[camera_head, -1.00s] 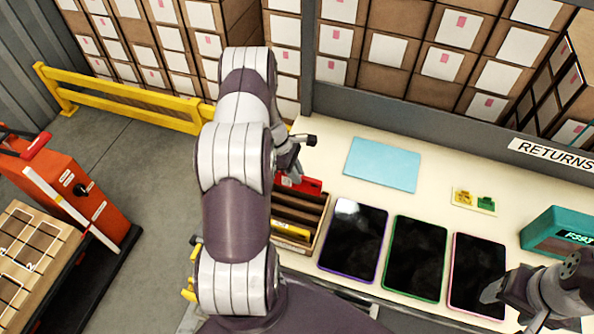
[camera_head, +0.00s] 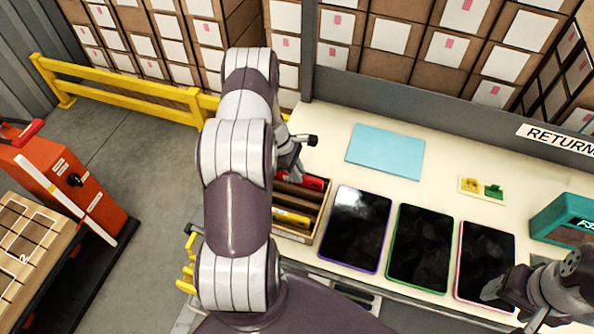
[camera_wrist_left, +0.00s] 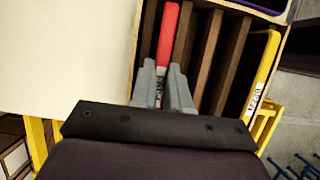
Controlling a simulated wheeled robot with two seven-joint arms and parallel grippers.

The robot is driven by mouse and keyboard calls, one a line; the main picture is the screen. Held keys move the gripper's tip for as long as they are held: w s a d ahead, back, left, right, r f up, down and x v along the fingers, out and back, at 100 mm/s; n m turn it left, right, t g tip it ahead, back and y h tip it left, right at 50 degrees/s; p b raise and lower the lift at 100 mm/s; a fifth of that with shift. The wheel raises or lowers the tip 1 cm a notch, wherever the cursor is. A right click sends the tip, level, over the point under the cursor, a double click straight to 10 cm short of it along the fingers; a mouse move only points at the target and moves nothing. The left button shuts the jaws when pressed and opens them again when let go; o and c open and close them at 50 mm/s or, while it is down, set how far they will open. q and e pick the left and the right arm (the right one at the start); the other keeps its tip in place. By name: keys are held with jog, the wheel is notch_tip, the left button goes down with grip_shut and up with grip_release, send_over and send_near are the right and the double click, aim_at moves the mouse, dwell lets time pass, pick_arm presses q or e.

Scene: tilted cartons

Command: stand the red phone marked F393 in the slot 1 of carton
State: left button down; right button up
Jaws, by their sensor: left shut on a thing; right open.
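My left gripper (camera_wrist_left: 163,88) is shut on the upper end of the red phone (camera_wrist_left: 168,35), at one end slot of the wooden rack (camera_wrist_left: 270,12). In the head view the red phone (camera_head: 315,182) shows at the rack's far end, partly hidden by my left arm; its marking cannot be read. The carton (camera_head: 38,240) lies tilted at the lower left, with a grid of compartments; a number 2 shows, but slot 1 cannot be made out. My right gripper (camera_head: 493,290) is open at the lower right, over the pink-edged tablet's corner.
A yellow phone (camera_wrist_left: 262,75) stands in the rack's opposite end. Purple (camera_head: 356,228), green (camera_head: 420,248) and pink-edged (camera_head: 485,258) tablets lie beside the rack. A blue sheet (camera_head: 385,152) and teal device (camera_head: 570,220) are on the table. A yellow rail (camera_head: 120,88) and orange stand (camera_head: 70,180) are left.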

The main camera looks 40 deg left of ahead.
pick_arm(q)
jog(key=shift+f, duration=0.25)
dwell(0.6)
dwell(0.3)
jog(key=c, duration=1)
grip_release()
jog(key=shift+c, duration=0.2)
jog(key=b+v, duration=0.3)
jog(key=v, duration=0.9)
jog(key=shift+a+r, duration=0.15)
jog(key=shift+r, duration=0.2)
jog(key=shift+s, duration=0.1)
notch_tip(320, 180, up, 7)
jog(key=p, duration=0.6)
